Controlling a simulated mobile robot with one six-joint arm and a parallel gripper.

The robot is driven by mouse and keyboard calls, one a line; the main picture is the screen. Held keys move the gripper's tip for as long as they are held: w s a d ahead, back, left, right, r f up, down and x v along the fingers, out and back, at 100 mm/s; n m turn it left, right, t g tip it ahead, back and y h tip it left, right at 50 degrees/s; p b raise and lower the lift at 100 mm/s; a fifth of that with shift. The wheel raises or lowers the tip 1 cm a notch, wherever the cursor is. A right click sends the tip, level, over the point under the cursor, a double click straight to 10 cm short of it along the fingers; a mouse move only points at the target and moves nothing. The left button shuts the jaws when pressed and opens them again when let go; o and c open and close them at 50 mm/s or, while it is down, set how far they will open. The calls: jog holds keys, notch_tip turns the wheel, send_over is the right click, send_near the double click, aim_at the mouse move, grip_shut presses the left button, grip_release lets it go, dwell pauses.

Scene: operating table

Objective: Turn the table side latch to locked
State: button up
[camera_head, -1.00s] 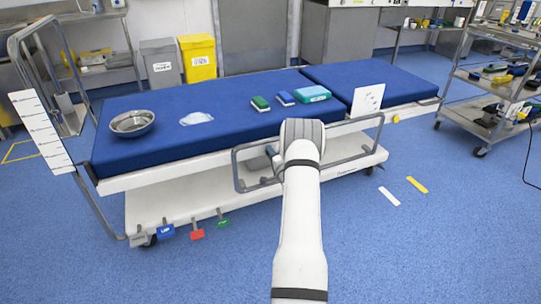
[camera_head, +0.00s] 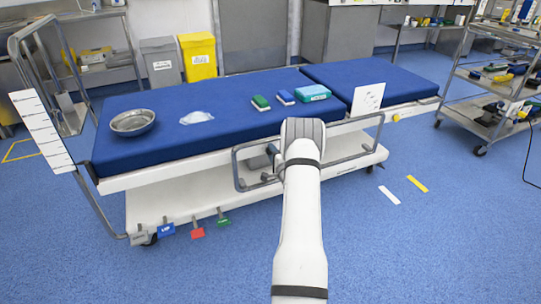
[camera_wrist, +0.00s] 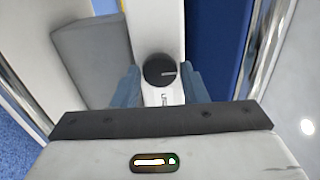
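The side latch shows in the wrist view as a round black knob (camera_wrist: 158,71) on a white panel. A pale line on it points to the right, and a partly covered label (camera_wrist: 166,99) sits below it. My gripper (camera_wrist: 160,78) is open, with one blue-grey finger on each side of the knob. A gap shows between knob and fingers; I cannot tell how far they are from the panel in depth. In the head view my arm hides the latch and the fingers in front of the operating table (camera_head: 220,150).
Metal side rails (camera_head: 237,172) flank my arm. A white card (camera_head: 368,97) stands on the table's near edge, right of my arm. A steel bowl (camera_head: 132,122) and several small packs lie on the mattress. Coloured pedals (camera_head: 197,233) stick out low at left.

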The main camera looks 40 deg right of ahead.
jog(key=o, duration=0.3)
jog(key=shift+a, duration=0.15)
jog(key=p+v, duration=0.2)
jog(key=v, duration=0.5)
jog(key=shift+s, duration=0.35)
jog(key=shift+f, duration=0.1)
